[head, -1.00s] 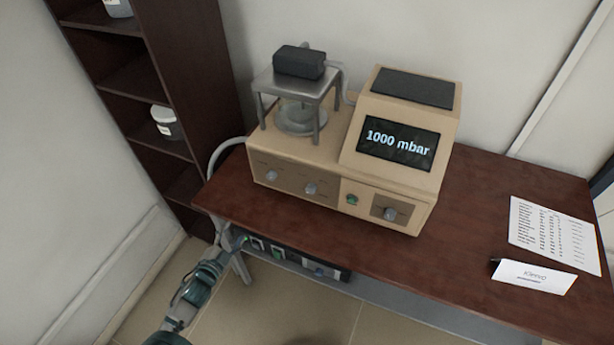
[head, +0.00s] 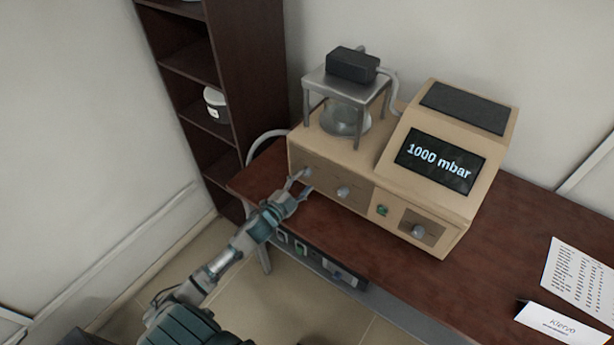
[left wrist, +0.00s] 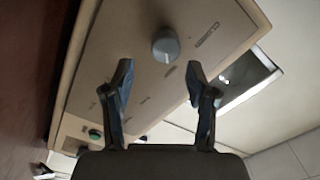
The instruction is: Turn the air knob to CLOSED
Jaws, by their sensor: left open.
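The beige device (head: 365,215) stands on the table with knobs along its front panel. The leftmost knob (head: 307,172) is grey and sits right by my left gripper (head: 297,183). In the left wrist view this grey knob (left wrist: 165,45) is just beyond the open fingers of my left gripper (left wrist: 159,72), roughly between them and apart from them. A label beside it appears to read CLOSED (left wrist: 207,34). A middle knob (head: 343,193) and a right knob (head: 418,231) show in the head view. My right gripper is out of view.
The screen (head: 439,160) reads 1000 mbar. A green button (head: 382,211) sits between the middle and right knobs. A power strip (head: 325,262) hangs under the front edge of the table (head: 490,250). A dark shelf (head: 225,150) stands at the left. Papers lie at the right.

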